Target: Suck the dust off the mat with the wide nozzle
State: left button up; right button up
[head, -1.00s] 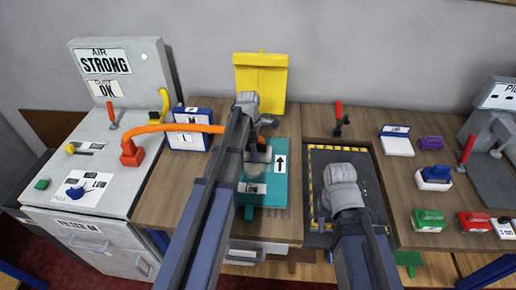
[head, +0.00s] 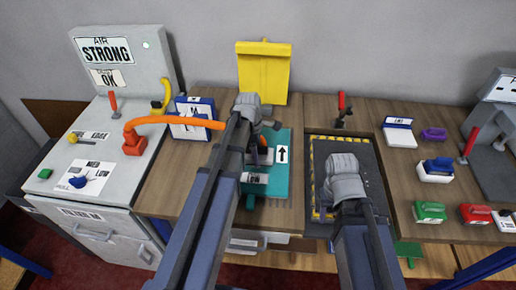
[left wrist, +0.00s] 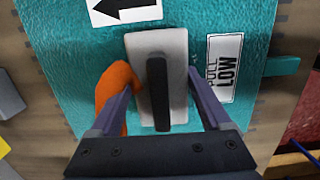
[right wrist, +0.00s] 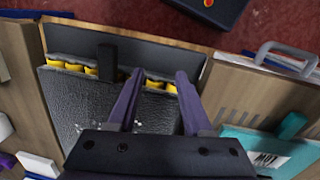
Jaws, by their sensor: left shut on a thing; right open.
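The teal mat (head: 279,180) lies on the workbench, with an arrow label and a "PULL LOW" label; it also fills much of the left wrist view (left wrist: 75,60). My left gripper (left wrist: 160,88) is shut on the wide nozzle (left wrist: 145,60), a pale block with a black handle bar. The nozzle is over the mat, between the two labels; whether it touches is unclear. The orange hose (head: 180,119) runs to it from the grey machine. The mat under the nozzle is hidden. My right gripper (right wrist: 158,78) is open and empty above the dark tray (right wrist: 75,95).
The grey machine (head: 150,75), reading AIR STRONG, stands left. A yellow board (head: 263,70) stands behind the mat. The dark tray with striped edging is right of the mat.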

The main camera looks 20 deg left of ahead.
aim_at(250, 169)
pick_arm(q)
jog(key=shift+s+d+f, duration=0.1)
jog(key=shift+s, duration=0.4)
jog(key=shift+s, duration=0.1)
jog(key=shift+s+d, duration=0.2)
jog(key=shift+s, duration=0.7)
jog(key=shift+s+d, duration=0.2)
jog(key=shift+s, duration=0.7)
jog(key=shift+a, duration=0.1)
jog(key=shift+s+a, duration=0.25)
jog(key=shift+a, duration=0.8)
pick_arm(e)
jog(key=shift+f, duration=0.1)
pick_arm(q)
jog(key=shift+w, duration=0.15)
